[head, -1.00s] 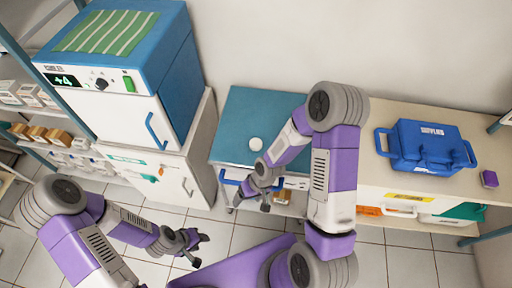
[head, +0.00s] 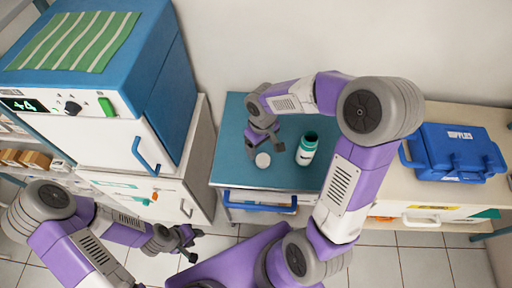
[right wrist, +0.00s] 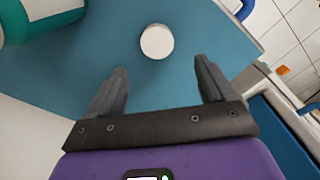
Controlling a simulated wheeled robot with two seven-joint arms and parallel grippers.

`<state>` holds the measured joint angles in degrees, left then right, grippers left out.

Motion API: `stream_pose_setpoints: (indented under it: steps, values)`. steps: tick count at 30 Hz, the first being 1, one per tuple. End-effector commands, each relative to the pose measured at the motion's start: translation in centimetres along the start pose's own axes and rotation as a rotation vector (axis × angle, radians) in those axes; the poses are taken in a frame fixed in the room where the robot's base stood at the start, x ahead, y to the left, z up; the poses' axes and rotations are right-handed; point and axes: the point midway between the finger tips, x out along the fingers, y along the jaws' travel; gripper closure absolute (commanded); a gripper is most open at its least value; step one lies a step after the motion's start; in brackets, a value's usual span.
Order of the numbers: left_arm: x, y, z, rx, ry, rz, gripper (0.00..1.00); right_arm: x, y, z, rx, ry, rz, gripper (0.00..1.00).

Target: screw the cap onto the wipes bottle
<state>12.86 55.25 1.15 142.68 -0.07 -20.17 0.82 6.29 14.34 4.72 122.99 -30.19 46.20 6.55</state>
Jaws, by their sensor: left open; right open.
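The white round cap (head: 262,160) lies on the teal top of the cart, left of the bottle. The wipes bottle (head: 307,148), white and green with a dark open mouth, stands upright there. My right gripper (head: 264,147) is open and empty just above the cap, pointing down. In the right wrist view the cap (right wrist: 157,41) shows just beyond and between the open fingers (right wrist: 160,72), not held; the bottle (right wrist: 48,22) is partly cut off at top left. My left gripper (head: 188,243) is open and empty, low, left of the cart.
The cart top (head: 232,135) is otherwise clear. A blue-and-white cabinet unit (head: 90,130) with a blue door handle stands to the left. A blue supplies case (head: 455,150) sits on the counter to the right. My right forearm spans the cart's right side.

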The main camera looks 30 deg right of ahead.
Motion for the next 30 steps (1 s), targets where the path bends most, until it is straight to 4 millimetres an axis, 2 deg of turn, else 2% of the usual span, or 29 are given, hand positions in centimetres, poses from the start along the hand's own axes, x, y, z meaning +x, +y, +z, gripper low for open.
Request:
stream_pose_setpoints:
  steps: [8, 15, 25, 30]
  values:
    - [0.0, 0.0, 0.1, -0.001, -0.001, 0.000, 0.57, 0.1, 0.0, 0.0, 0.001, -0.001, -0.001, 0.17]
    - [0.8, -0.3, 0.0, -0.001, -0.001, 0.000, 0.57, 2.4, 0.0, 0.1, 0.002, -0.004, -0.002, 0.17]
    - [0.8, -0.3, 0.0, -0.001, -0.001, 0.000, 0.57, 2.6, 0.0, 0.1, 0.001, -0.001, -0.002, 0.17]
    - [1.6, -0.6, 0.0, 0.000, -0.001, 0.000, 0.57, 4.2, 0.3, 0.1, 0.001, -0.003, -0.002, 0.17]
